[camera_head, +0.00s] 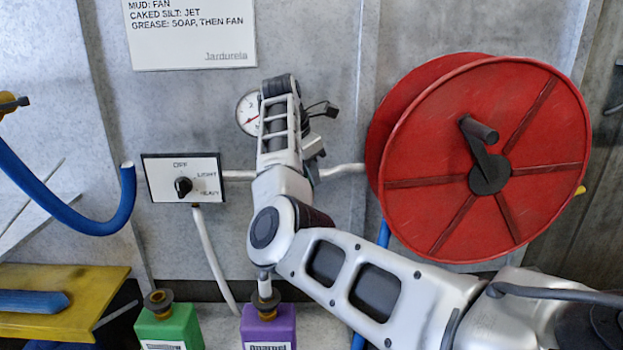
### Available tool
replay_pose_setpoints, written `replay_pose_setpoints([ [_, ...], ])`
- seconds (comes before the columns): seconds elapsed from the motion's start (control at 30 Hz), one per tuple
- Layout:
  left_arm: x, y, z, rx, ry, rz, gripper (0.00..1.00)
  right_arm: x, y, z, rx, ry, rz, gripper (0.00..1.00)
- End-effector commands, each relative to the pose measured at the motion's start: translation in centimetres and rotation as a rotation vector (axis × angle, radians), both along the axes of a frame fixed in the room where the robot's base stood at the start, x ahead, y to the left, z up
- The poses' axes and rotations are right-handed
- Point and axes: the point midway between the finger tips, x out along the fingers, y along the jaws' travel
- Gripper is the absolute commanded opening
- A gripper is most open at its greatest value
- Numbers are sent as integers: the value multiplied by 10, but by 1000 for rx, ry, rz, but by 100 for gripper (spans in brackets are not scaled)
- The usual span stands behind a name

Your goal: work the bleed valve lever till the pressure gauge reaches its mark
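The round white pressure gauge (245,113) is on the grey wall, left of my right wrist. My wrist covers its right part. A bit of red shows on its face, but the needle and mark are too small to read. My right gripper (303,122) is at the wall just right of the gauge, mostly hidden behind my own wrist, so its fingers do not show clearly. A small dark piece (322,108) sticks out to the right there; I cannot tell if it is the bleed valve lever or part of the gripper. My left gripper is out of view.
A red hose reel (540,130) with a crank stands right of my wrist. A dial panel (160,183) is at left. Below are a green bottle (180,325), a purple bottle (258,325) and a yellow shelf (95,300). A blue hose (70,210) hangs at left.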

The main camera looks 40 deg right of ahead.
Motion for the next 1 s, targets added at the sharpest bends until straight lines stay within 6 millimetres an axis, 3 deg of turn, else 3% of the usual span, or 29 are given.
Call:
replay_pose_setpoints([
  [0.2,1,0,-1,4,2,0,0,1,-9,-20,-2,2,-1,25],
  [0.53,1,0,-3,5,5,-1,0,1,-10,-23,0,0,0,25],
  [0.63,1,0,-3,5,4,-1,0,1,-10,-23,0,0,0,0],
  [1.0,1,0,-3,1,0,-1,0,0,-11,-24,28,-24,-1,0],
])
